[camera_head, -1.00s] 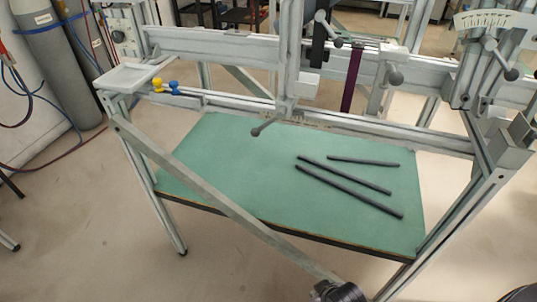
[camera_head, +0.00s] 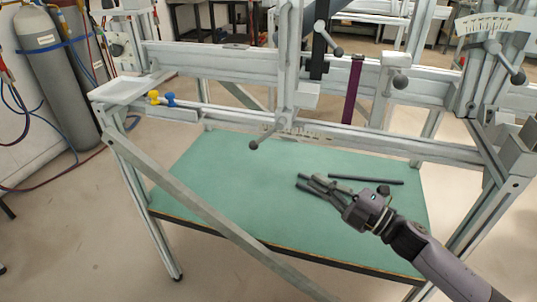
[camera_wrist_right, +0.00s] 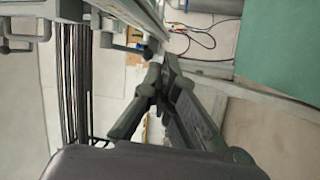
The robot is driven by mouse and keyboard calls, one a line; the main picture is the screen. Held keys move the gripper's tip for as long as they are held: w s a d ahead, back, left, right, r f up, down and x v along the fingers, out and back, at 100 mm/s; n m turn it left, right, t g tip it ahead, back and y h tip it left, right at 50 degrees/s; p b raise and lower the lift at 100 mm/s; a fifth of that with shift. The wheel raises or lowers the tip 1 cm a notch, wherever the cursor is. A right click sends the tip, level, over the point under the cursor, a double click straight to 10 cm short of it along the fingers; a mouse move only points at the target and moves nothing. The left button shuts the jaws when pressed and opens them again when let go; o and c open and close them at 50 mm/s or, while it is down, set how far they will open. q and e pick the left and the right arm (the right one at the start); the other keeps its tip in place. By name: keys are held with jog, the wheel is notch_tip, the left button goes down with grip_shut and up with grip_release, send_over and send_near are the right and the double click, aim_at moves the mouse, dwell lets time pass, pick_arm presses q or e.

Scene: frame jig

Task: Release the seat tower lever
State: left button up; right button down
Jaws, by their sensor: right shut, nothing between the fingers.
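The middle upright tower (camera_head: 290,60) of the frame jig carries a lever with a dark ball knob (camera_head: 254,145) at its foot, pointing down and left. Another ball-ended lever (camera_head: 329,40) sits higher, at the dark post just right of this tower. I cannot tell for sure which of them is the seat tower lever. My right gripper (camera_head: 322,187) is shut and empty, in front of and below the lower lever, apart from both. Its closed fingers (camera_wrist_right: 158,80) fill the middle of the right wrist view. My left gripper is out of view.
Dark tubes (camera_head: 366,180) lie on the green board (camera_head: 220,180), partly behind my right gripper in the picture. A diagonal bar (camera_head: 195,205) crosses the jig's front. A white tray (camera_head: 125,90) and yellow and blue pieces (camera_head: 169,99) sit at the left. Gas cylinders (camera_head: 50,60) stand behind.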

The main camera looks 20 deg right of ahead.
aim_at(267, 135)
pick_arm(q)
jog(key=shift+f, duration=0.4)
pick_arm(e)
jog(key=shift+s+a+r+n+g+y, duration=0.1)
jog(key=shift+s+r+n+g+y, duration=0.25)
jog(key=shift+n+g+y, duration=0.45)
jog(key=shift+s+a+r+n+g+y, duration=0.1)
jog(key=shift+s+r+n+g+y, duration=0.2)
jog(key=shift+n+y, duration=0.5)
jog(key=shift+w, duration=0.1)
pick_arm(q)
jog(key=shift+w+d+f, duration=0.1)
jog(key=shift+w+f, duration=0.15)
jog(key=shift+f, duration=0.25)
pick_arm(e)
jog(key=x, duration=1.4)
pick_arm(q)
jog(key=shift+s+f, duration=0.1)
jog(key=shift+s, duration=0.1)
pick_arm(e)
jog(key=shift+f, duration=0.1)
